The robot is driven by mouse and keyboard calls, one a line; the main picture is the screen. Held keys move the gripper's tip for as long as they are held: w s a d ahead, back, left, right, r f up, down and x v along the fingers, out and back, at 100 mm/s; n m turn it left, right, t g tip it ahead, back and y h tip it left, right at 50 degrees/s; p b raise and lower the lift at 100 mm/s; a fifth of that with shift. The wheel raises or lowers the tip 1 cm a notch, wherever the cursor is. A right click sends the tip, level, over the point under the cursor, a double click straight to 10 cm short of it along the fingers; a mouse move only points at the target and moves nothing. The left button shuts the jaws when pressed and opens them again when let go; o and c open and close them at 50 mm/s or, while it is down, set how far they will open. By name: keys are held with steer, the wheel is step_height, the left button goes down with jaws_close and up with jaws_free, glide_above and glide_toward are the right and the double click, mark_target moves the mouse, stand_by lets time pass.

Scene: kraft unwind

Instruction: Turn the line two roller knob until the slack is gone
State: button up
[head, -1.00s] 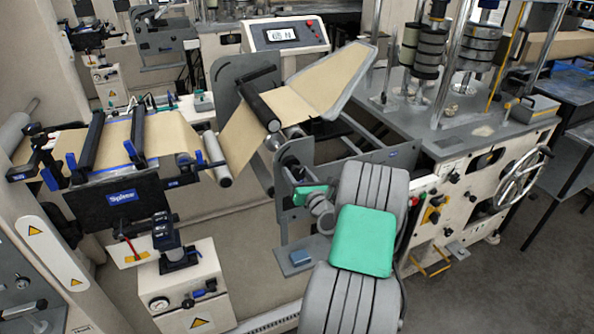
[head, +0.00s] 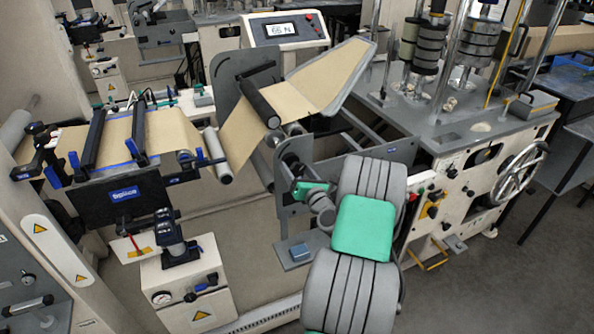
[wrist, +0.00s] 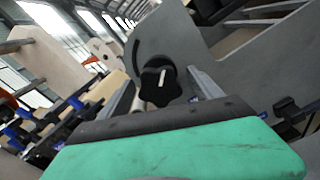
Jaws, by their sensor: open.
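A black star-shaped knob (wrist: 160,82) with a pale line on its face shows in the wrist view, on a grey side plate (wrist: 190,48). My gripper (wrist: 163,76) is open, with one grey finger on each side of the knob in the picture. I cannot tell whether the fingers touch it. In the head view my gripper (head: 300,187) is beside the grey frame of the roller stand, and the knob is hidden there. The brown kraft web (head: 250,125) runs from the left table over rollers to a tilted panel. It looks fairly flat.
A control box (head: 285,31) behind the web has a display reading in N, its digits blurred. A black panel (head: 122,194) and a white gauge box (head: 185,280) stand left. A machine with a handwheel (head: 520,174) stands right. Bare floor lies at lower right.

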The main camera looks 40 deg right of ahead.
steer(key=v, duration=0.7)
stand_by(0.4)
